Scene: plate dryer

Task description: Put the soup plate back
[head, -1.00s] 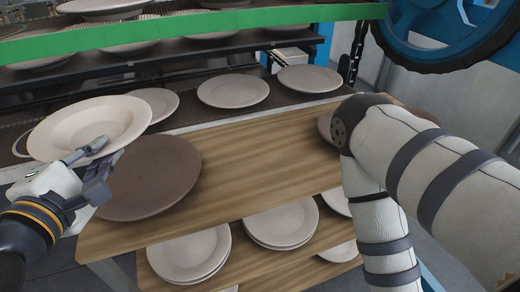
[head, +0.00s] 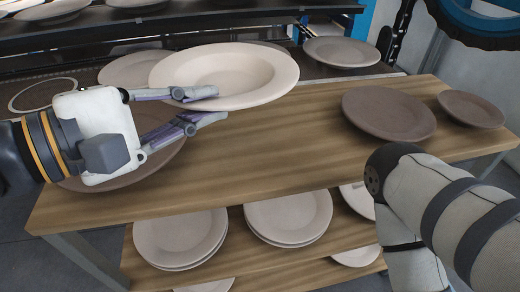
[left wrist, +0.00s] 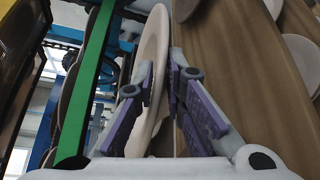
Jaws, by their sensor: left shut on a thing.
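The soup plate (head: 230,72), pale and deep with a wide rim, is held up over the back edge of the wooden table (head: 270,150). My left gripper (head: 208,105) is shut on its near left rim. The plate is slightly tilted and apart from the table. In the left wrist view, the plate shows nearly edge-on (left wrist: 153,45) at the fingers. Behind the table stands the dark dryer rack (head: 190,22) with several pale plates on its levels. The held plate hides part of the rack. My right gripper is out of view; only my right arm shows.
A brown plate (head: 120,178) lies on the table's left, partly hidden by my left gripper. Two brown plates (head: 388,113) (head: 470,108) lie at the right. Pale plates (head: 182,235) are stacked on the lower shelf. The table's middle is clear.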

